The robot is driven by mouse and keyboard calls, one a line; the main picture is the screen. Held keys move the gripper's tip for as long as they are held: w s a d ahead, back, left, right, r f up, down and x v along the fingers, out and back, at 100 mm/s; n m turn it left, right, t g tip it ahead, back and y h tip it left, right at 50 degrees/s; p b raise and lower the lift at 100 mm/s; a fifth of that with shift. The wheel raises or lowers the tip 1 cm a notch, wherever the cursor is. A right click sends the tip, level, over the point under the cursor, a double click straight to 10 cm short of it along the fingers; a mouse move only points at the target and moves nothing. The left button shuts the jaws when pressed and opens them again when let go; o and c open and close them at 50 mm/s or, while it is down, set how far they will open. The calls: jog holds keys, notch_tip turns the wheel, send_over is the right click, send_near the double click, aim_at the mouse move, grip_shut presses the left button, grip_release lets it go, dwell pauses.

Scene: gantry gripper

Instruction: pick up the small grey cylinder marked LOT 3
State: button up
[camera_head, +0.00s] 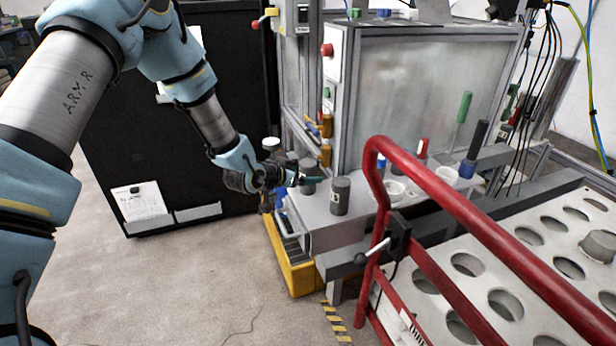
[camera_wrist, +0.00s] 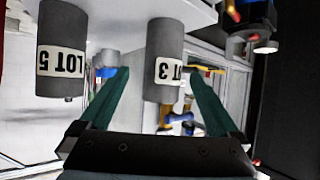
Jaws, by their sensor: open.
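The small grey cylinder marked LOT 3 (camera_wrist: 166,45) is in the wrist view, which looks upside down. It stands between the two green fingers of my gripper (camera_wrist: 158,72), with a gap on each side. My gripper is open and holds nothing. In the head view my gripper (camera_head: 314,180) is at the left end of the grey ledge (camera_head: 325,225). A grey cylinder there, apparently LOT 3 (camera_head: 308,167), is partly hidden by the fingers.
A grey cylinder marked LOT 5 (camera_wrist: 62,35) stands beside LOT 3; it appears to be the front cylinder (camera_head: 340,196) in the head view. A red rail (camera_head: 470,225) and a perforated plate (camera_head: 470,308) lie to the right. A yellow bin (camera_head: 296,276) is below the ledge.

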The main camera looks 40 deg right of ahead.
aim_at(302, 174)
jog(key=shift+x, duration=1.8)
jog(key=shift+w+a, duration=0.1)
jog(key=shift+w, duration=0.05)
grip_shut()
